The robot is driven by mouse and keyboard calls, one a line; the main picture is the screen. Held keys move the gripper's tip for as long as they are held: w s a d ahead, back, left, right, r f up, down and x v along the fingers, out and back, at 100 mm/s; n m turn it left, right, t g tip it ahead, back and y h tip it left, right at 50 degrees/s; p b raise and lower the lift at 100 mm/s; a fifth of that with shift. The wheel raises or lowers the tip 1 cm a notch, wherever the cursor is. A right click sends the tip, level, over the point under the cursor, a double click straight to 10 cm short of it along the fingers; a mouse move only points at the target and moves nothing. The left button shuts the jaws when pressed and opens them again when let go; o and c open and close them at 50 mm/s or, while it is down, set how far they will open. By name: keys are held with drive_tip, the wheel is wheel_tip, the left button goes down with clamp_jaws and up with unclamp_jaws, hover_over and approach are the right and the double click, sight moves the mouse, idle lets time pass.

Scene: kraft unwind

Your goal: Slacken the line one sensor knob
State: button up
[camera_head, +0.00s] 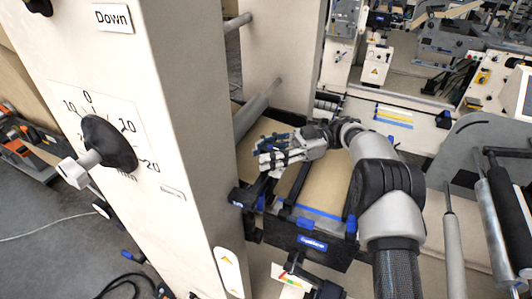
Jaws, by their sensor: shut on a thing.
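My gripper (264,154) reaches left from the end of my arm, over the left side of the web guide frame (310,242). Its grey fingers are shut on a small part there, which appears to be the sensor knob. The fingers hide most of that part, so its shape and turn cannot be made out. A dark bracket with blue ends (251,196) sits just below the fingers. Brown kraft web (325,192) runs through the frame under my wrist.
A tall pale machine column (190,120) stands close on the left, with a large black dial knob (108,145) and a "Down" label (113,17). A grey roller (256,110) lies behind the gripper. More rollers (494,225) stand at the right.

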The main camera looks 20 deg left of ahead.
drive_tip(key=shift+d+f, duration=0.1)
drive_tip(key=shift+f, duration=0.1)
drive_tip(key=o, duration=0.9)
drive_tip(key=shift+w+d, duration=0.15)
drive_tip(key=shift+w, duration=0.05)
drive_tip(key=shift+o, duration=1.1)
drive_tip(key=shift+s+r, duration=0.1)
drive_tip(key=shift+r, duration=0.05)
drive_tip(key=shift+a, duration=0.2)
drive_tip(key=shift+m+t+y, duration=0.3)
drive_tip(key=shift+t, duration=0.1)
